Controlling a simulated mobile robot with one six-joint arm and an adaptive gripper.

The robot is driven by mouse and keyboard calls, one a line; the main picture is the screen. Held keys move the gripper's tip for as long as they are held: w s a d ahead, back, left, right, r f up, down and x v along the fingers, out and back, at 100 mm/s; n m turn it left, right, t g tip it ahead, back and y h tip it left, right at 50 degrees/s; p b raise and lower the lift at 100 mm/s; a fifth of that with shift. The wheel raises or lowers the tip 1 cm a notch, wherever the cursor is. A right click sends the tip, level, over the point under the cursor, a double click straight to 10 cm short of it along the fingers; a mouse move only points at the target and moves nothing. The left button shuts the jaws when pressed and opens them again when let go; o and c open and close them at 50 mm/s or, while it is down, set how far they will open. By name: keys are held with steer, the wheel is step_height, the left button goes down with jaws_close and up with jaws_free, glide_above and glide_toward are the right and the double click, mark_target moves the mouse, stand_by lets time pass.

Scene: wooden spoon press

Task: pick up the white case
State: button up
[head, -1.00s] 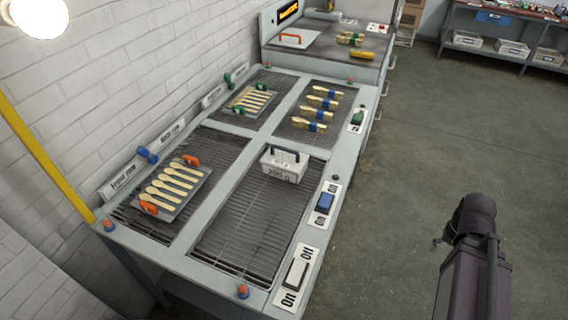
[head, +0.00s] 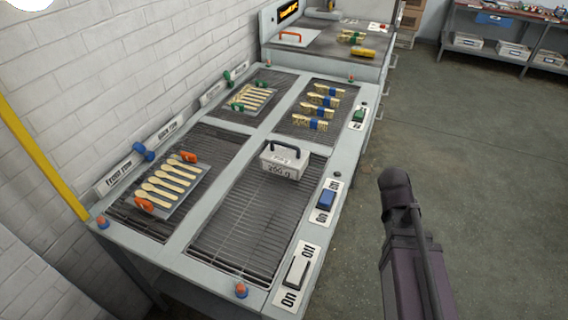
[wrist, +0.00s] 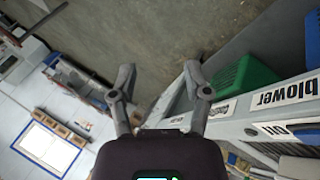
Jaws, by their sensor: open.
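The white case (head: 285,162) is a small box with a dark handle on top and a weight label on its front. It stands upright on the wire grating of the near right bay (head: 248,215) of the grey bench, towards that bay's far end. My gripper (wrist: 159,76) is open and empty in the wrist view, its two fingers spread. It points past a green switch and a "blower" label at the bench edge, with floor beyond. The case does not show in the wrist view. The head view shows my arm over the floor right of the bench, apart from the case.
A tray of wooden spoons (head: 170,186) with orange clips lies in the near left bay. The far bays hold another spoon tray (head: 252,97) and several blue-banded bundles (head: 318,107). Switches (head: 326,200) line the right edge. Open floor (head: 460,150) lies to the right.

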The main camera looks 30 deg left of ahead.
steer(key=a+n+t+b, duration=0.1)
steer(key=a+n+t, duration=0.1)
steer(key=a, duration=0.5)
steer(key=a+r+n+t+y+b, duration=0.1)
steer(key=a+n+t, duration=0.1)
steer(key=a, duration=0.5)
steer(key=a+r+n+t+y+b, duration=0.1)
steer(key=a+n+t, duration=0.1)
steer(key=a, duration=0.6)
steer(key=shift+w+r+n+b, duration=0.1)
steer(key=shift+w+n+b, duration=0.25)
steer(key=shift+n, duration=0.35)
steer(key=s+a+r+n+t+y+b, duration=0.1)
steer(key=s+a+n+t+y+b, duration=0.15)
steer(key=a, duration=0.65)
steer(key=n+t+y, duration=0.2)
steer(key=n+y, duration=0.1)
steer(key=n, duration=0.2)
glide_toward(280, 144)
steer(key=s+r, duration=0.1)
steer(key=s, duration=0.2)
steer(key=shift+d+g, duration=0.25)
steer(key=shift+d, duration=0.15)
steer(key=shift+w, duration=0.15)
steer(key=b+x, duration=0.2)
steer(key=x, duration=0.6)
steer(key=shift+w+a+f, duration=0.1)
steer(key=shift+w, duration=0.05)
steer(key=shift+w, duration=0.1)
